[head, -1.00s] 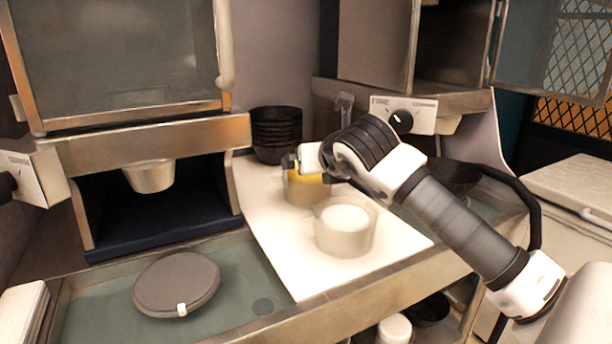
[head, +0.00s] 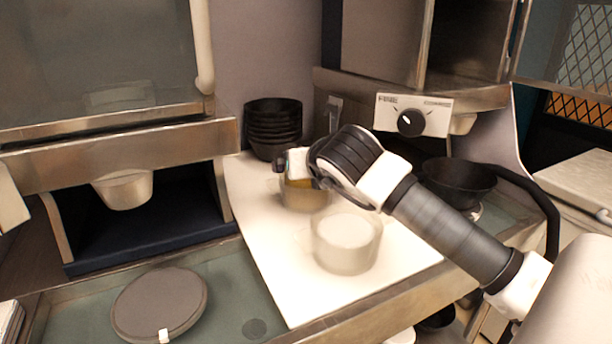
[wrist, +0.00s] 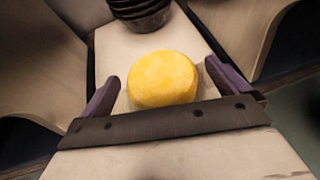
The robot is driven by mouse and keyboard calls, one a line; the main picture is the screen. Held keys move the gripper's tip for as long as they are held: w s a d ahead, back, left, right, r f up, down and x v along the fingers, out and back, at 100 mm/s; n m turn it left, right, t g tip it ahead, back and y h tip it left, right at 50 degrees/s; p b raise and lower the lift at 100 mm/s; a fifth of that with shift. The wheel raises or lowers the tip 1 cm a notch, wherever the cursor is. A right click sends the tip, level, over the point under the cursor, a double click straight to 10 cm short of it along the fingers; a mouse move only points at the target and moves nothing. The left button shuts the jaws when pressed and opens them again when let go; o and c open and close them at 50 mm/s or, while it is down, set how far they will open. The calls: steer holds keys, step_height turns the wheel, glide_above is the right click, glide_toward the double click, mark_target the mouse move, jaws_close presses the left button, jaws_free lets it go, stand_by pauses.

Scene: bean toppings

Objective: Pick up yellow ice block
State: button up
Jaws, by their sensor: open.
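The yellow ice block (wrist: 163,79) is a round yellow piece between my gripper's open fingers in the wrist view. It touches neither finger as far as I can see. In the head view it sits in a clear container (head: 304,195) on the white counter and is mostly hidden by my gripper (head: 292,162). My gripper (wrist: 160,84) is open, with a dark purple finger on each side of the block. How far the fingertips reach down is hard to tell.
A second clear container (head: 346,243) with white content stands close in front. Stacked black bowls (head: 272,128) are behind. A black bowl (head: 457,184) is at right. A round dark lid (head: 160,303) lies on the green surface at left. Metal machines flank the white counter (head: 262,240).

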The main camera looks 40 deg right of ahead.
steer(key=c, duration=1.3)
steer(key=shift+r, duration=0.1)
steer(key=shift+c, duration=0.2)
